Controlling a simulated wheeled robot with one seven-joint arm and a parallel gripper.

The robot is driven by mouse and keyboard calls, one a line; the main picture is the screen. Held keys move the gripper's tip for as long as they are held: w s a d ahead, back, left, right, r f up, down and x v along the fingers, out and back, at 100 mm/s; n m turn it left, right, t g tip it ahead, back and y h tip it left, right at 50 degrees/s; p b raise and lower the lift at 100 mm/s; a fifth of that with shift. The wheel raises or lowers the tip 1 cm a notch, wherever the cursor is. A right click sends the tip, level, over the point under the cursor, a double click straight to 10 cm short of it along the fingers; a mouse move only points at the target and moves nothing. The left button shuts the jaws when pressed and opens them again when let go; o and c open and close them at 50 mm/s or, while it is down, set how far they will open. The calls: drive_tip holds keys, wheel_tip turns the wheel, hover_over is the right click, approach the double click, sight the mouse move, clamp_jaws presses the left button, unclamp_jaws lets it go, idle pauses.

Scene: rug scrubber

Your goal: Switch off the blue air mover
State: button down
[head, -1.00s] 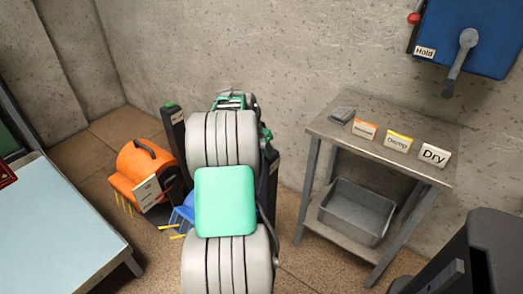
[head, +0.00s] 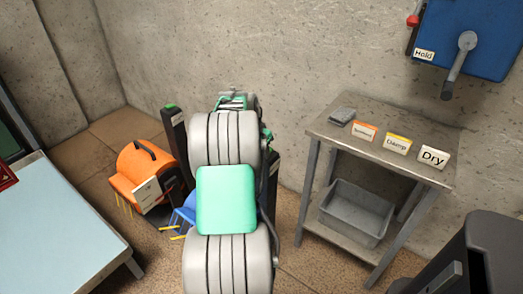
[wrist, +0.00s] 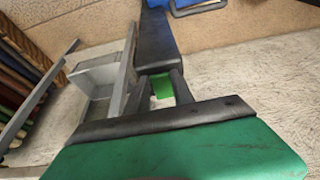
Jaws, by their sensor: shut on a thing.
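The blue air mover (head: 184,214) is on the floor in the head view, mostly hidden behind my arm. Only a blue part with yellow bits near it shows to the left of the arm. My gripper (wrist: 163,88) shows in the wrist view with its dark fingers shut on a small green piece (wrist: 161,87). A long black post (wrist: 155,40) stands right beyond the fingers; I cannot tell if the green piece belongs to it. In the head view my arm hides the gripper.
An orange machine (head: 148,170) stands left of the blue one, near a green-topped black post (head: 173,125). A metal stand (head: 335,127) with label cards and a grey bin (head: 356,212) is on the right. A pale table (head: 60,225) is at left. A blue lever box (head: 485,35) hangs on the wall.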

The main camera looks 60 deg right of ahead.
drive_tip(key=y+p, duration=0.1)
drive_tip(key=r+p, duration=0.1)
drive_tip(key=p, duration=0.1)
drive_tip(key=shift+s+d+r+y, duration=0.1)
drive_tip(key=shift+d+r+y, duration=0.05)
drive_tip(key=shift+d+y, duration=0.2)
drive_tip(key=shift+d+y+p, duration=0.2)
drive_tip(key=shift+y+p, duration=0.55)
drive_tip(key=shift+p, duration=0.35)
drive_tip(key=shift+f+t+y, duration=0.2)
drive_tip(key=shift+t+y, duration=0.1)
drive_tip(key=shift+y, duration=0.1)
drive_tip(key=c, duration=1.1)
unclamp_jaws()
drive_tip(key=shift+r, duration=0.1)
wheel_tip(320, 180, up, 8)
drive_tip(key=shift+f+p, duration=0.2)
drive_tip(key=shift+p, duration=0.2)
